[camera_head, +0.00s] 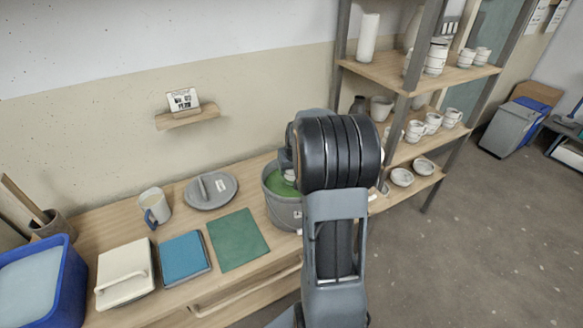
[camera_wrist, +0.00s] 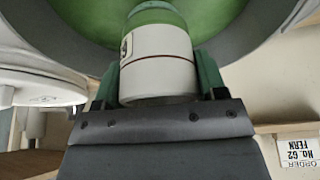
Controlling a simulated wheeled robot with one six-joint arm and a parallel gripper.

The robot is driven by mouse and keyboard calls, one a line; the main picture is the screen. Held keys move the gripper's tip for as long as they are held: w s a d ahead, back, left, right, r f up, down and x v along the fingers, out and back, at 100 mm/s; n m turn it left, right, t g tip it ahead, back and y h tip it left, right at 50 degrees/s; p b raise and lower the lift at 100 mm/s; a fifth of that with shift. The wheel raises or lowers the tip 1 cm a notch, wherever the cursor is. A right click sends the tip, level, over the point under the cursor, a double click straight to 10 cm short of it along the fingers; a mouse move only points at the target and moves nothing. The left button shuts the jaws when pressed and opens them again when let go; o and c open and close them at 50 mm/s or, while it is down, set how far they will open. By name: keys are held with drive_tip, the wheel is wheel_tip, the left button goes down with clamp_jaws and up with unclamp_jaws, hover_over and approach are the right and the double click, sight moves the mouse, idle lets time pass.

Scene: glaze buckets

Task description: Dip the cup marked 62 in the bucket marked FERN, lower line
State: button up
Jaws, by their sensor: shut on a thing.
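My gripper (camera_wrist: 158,85) is shut on a white cup (camera_wrist: 158,78), with a green finger on each side of it. The cup has a dark red line around it and a small, partly seen mark on its left side. Its far end is green, over or in the green glaze (camera_wrist: 80,18); I cannot tell how deep it is. The grey bucket (camera_head: 284,213) of green glaze stands on the bench, its rim around the cup in the wrist view. In the head view my arm hides most of the cup and gripper. A card (camera_wrist: 299,154) reads No. 62 FERN, upside down.
A mug (camera_head: 154,207), a green mat (camera_head: 237,239), a blue book-like block (camera_head: 184,258), a cream lidded box (camera_head: 124,273) and a blue bin (camera_head: 70,290) share the bench. Shelves (camera_head: 385,70) with pots stand right.

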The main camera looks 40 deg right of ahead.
wheel_tip(320, 180, up, 8)
drive_tip(key=p, duration=0.5)
drive_tip(key=shift+f, duration=0.15)
